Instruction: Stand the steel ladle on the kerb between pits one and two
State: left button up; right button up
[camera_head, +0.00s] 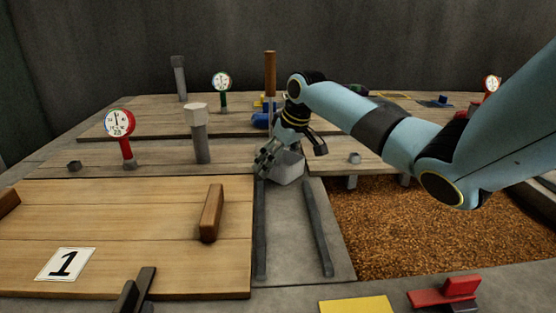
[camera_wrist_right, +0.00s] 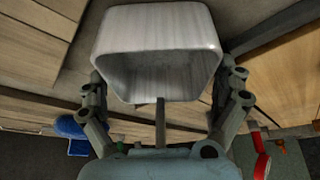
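The steel ladle (camera_head: 288,169) shows as a square-mouthed grey bowl over the far end of the kerb. I cannot tell whether it touches the kerb. In the right wrist view the ladle's bowl (camera_wrist_right: 160,50) fills the upper middle, with a thin stem running down from it. My right gripper (camera_head: 270,158) is at the bowl, its fingers closed against both sides in the wrist view. The kerb (camera_head: 288,235) is a grey strip with two dark rails, between the boarded pit one and the open grain pit. My left gripper is out of view.
Pit one's wooden cover (camera_head: 120,220) carries a "1" card and a wooden handle (camera_head: 212,213). Brown grain (camera_head: 430,230) fills the pit at right. A grey post (camera_head: 199,135) and a red-stemmed gauge (camera_head: 122,135) stand behind. The near kerb between the rails is clear.

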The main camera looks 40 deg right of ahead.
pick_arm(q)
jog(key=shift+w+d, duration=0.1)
pick_arm(e)
jog(key=p+v, duration=0.1)
jog(key=v, duration=0.3)
jog(key=shift+w+r+p, duration=0.1)
jog(key=shift+r+p, duration=0.05)
jog(key=shift+p, duration=0.25)
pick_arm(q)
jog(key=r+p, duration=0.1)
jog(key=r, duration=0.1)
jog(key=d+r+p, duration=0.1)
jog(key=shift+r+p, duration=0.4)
pick_arm(e)
jog(key=v, duration=0.8)
